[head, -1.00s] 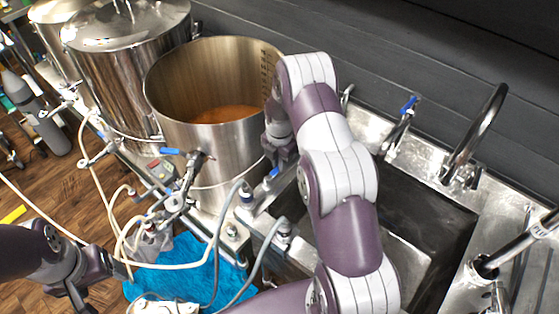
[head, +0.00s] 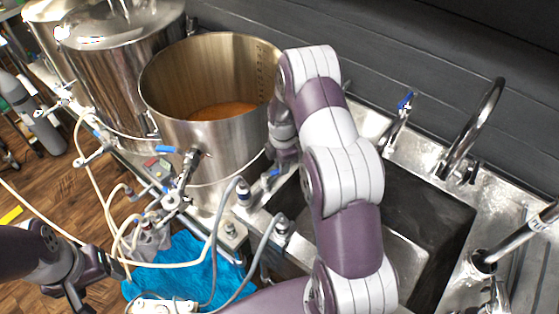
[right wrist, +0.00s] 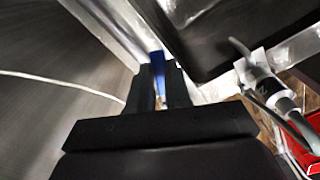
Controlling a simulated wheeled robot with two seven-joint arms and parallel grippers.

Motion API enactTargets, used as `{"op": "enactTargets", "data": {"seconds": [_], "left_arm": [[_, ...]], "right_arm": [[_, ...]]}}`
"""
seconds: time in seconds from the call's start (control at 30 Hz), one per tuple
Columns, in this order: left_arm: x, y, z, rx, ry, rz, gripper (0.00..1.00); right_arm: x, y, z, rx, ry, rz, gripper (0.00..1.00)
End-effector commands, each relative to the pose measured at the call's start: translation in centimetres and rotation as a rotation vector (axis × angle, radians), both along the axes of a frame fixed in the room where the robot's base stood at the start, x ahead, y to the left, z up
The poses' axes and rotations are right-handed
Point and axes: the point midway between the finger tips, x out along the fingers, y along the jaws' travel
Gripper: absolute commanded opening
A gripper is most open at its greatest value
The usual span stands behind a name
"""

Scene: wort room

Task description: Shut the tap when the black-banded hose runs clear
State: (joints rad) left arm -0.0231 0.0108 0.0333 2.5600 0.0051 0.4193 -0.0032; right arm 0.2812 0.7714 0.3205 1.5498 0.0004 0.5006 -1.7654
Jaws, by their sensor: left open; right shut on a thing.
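My right gripper (right wrist: 160,84) is shut on a blue tap lever (right wrist: 157,66), which shows between its fingers in the right wrist view. In the head view my right arm reaches down beside the open steel kettle, and the blue lever (head: 270,173) shows at the right gripper (head: 280,168), near the sink's left rim. My left gripper (head: 116,266) is open and empty at the lower left, close to a cream hose (head: 172,265). Grey hoses (head: 222,225) run from fittings at the sink edge. I cannot make out a black band or the flow in any hose.
The open kettle (head: 165,88) holds an orange-brown liquid (head: 222,111). A blue-handled valve (head: 183,153) sits on its front. A blue cloth (head: 190,275) lies below the hoses. The sink (head: 440,215) and faucet (head: 478,120) are right of my right arm.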

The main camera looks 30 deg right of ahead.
Motion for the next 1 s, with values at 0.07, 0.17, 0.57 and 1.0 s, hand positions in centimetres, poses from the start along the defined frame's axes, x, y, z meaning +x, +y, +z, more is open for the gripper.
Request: {"op": "enactTargets", "data": {"seconds": [0.07, 0.17, 0.57, 1.0], "left_arm": [[0.0, 0.0, 0.0, 0.000, 0.000, 0.000, 0.74], [0.0, 0.0, 0.0, 0.000, 0.000, 0.000, 0.74], [0.0, 0.0, 0.1, 0.000, 0.000, 0.000, 0.74], [0.0, 0.0, 0.3, 0.000, 0.000, 0.000, 0.74]], "right_arm": [[-0.4, 0.0, 0.0, 0.000, -0.001, -0.068, 0.00], [-0.9, 0.1, 0.1, 0.000, -0.001, -0.163, 0.00], [-2.9, 1.1, 0.1, -0.001, -0.003, -0.541, 0.00], [-4.4, 2.7, 0.1, -0.001, -0.002, -0.910, 0.00]]}}
